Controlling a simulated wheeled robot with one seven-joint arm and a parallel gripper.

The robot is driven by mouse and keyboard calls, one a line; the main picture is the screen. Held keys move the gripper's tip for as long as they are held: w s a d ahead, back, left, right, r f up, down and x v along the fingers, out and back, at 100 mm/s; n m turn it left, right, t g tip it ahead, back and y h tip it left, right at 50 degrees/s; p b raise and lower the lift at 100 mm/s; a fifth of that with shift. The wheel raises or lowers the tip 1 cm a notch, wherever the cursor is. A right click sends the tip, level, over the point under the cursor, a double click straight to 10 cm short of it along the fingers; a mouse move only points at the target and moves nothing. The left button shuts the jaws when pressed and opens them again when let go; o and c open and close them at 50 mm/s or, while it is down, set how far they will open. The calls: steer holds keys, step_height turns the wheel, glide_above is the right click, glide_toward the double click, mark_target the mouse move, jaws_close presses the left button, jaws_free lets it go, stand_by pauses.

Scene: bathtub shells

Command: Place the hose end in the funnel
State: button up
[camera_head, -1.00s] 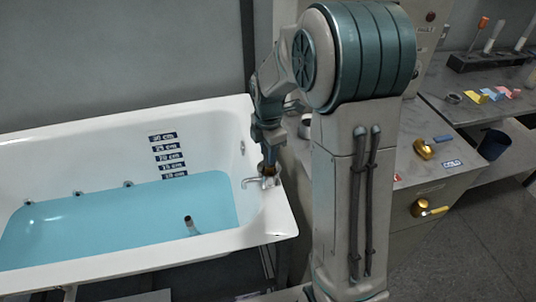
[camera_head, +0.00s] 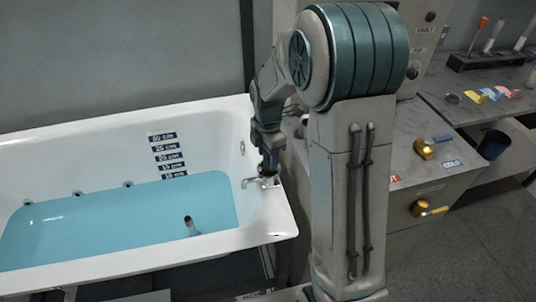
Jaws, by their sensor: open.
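My gripper (camera_head: 268,167) points down just above and beside the chrome tap (camera_head: 262,182) on the right rim of the bathtub (camera_head: 277,225). It is open, but its fingertips are small and dark, so I cannot tell whether they touch anything. A short upright pipe (camera_head: 190,224) with a reddish-brown top stands in the blue water inside the tub. I cannot make out a hose end or a funnel in this view; my arm hides part of the area behind the tub's right end.
Depth labels (camera_head: 168,157) run down the tub's inner wall. Right of my arm stand a grey cabinet with a brass valve (camera_head: 424,149) on top and another (camera_head: 420,208) on its front, a dark bin (camera_head: 493,144) and a cluttered bench. Open floor lies at lower right.

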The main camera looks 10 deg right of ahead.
step_height(320, 180, up, 11)
steer(key=shift+r, duration=0.3)
steer(key=shift+s+r, duration=0.25)
steer(key=s+m+t, duration=0.2)
steer(key=s+m, duration=1.8)
steer(key=m, duration=0.1)
steer(key=shift+d+f+t, duration=0.2)
steer(key=shift+f+t, duration=0.05)
steer(key=shift+t, duration=0.15)
